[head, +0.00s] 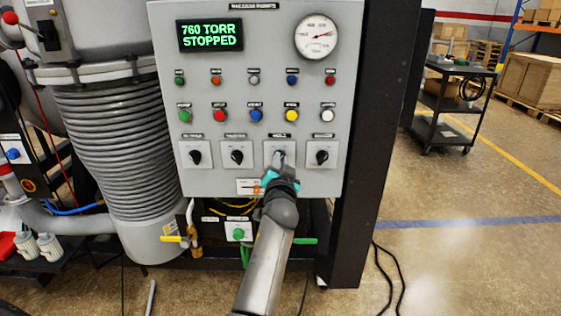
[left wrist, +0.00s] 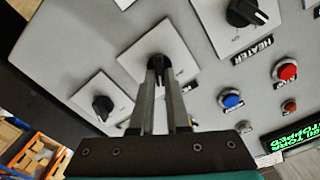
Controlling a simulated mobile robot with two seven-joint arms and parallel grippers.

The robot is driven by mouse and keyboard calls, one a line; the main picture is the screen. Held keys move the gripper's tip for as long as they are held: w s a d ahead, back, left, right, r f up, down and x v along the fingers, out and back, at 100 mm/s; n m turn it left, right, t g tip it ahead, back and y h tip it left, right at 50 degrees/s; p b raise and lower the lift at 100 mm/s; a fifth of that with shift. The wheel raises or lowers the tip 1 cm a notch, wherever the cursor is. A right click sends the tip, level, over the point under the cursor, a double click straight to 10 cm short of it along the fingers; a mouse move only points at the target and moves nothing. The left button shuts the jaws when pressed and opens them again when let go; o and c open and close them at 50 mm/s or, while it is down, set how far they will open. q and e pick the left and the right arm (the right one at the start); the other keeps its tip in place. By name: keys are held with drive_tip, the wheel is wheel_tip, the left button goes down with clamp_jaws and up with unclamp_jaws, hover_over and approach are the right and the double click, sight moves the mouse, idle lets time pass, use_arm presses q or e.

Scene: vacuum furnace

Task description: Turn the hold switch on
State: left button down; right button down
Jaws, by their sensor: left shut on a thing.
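A row of black rotary switches on white plates runs along the lower part of the grey control panel (head: 262,184). My left gripper (head: 281,160) reaches up to the third switch from the left, the hold switch (head: 270,149), and covers most of its knob. Its small label is too blurred to read. In the left wrist view, the fingers of my left gripper (left wrist: 160,82) are shut on the black knob of this switch (left wrist: 157,62). The heater switch (left wrist: 245,12) is on one side of it and another switch (left wrist: 103,107) on the other. My right gripper is not in view.
Above the switches are several coloured buttons (head: 255,115), a display (head: 210,36) reading 760 TORR STOPPED and a round gauge (head: 316,38). A dark post (head: 366,130) borders the panel on the right. A ribbed metal bellows (head: 120,140) stands to the left.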

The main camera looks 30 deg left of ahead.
use_arm(q)
drive_tip(key=c, duration=0.9)
unclamp_jaws()
